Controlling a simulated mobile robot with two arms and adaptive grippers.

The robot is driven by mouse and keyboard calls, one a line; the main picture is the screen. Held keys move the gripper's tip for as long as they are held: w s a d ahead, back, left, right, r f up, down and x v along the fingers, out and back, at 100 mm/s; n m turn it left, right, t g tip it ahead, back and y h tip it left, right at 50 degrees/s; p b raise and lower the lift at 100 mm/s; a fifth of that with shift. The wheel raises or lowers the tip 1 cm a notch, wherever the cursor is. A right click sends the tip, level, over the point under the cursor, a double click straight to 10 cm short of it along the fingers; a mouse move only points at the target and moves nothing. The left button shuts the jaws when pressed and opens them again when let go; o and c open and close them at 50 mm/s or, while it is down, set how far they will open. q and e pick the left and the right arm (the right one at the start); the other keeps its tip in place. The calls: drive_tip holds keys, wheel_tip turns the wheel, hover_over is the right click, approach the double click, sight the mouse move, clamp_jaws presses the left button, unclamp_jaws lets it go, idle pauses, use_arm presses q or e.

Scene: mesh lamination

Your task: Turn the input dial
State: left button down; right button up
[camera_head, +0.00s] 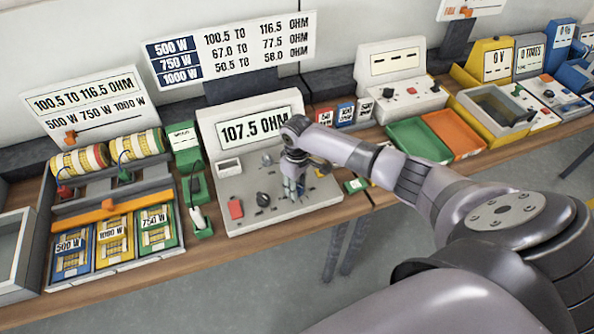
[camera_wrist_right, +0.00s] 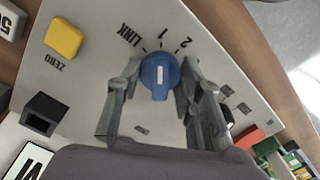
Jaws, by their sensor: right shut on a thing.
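The tester (camera_head: 250,125) stands on the bench and its screen reads 107.5 OHM. In the right wrist view a round blue dial (camera_wrist_right: 160,76) sits on its pale panel, with the labels LINK, 1 and 2 around its far side. The dial's white mark points up, roughly toward 1. My right gripper (camera_wrist_right: 158,84) is shut on the blue dial, with one finger on each side. In the head view my right gripper (camera_head: 293,185) reaches down onto the panel and mostly hides the dial. My left gripper is not in view.
A yellow ZERO button (camera_wrist_right: 63,38) is near the dial. A black knob (camera_head: 263,200) and a red button (camera_head: 235,208) are on the same panel. Left is a rack of resistor cards (camera_head: 112,240); right are green (camera_head: 418,140) and orange (camera_head: 455,132) trays.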

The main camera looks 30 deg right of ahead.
idle(0.5)
drive_tip(key=o, duration=1.2)
drive_tip(key=shift+c, duration=0.2)
drive_tip(key=shift+r, duration=0.15)
wheel_tip(320, 180, up, 12)
drive_tip(key=shift+f, duration=0.2)
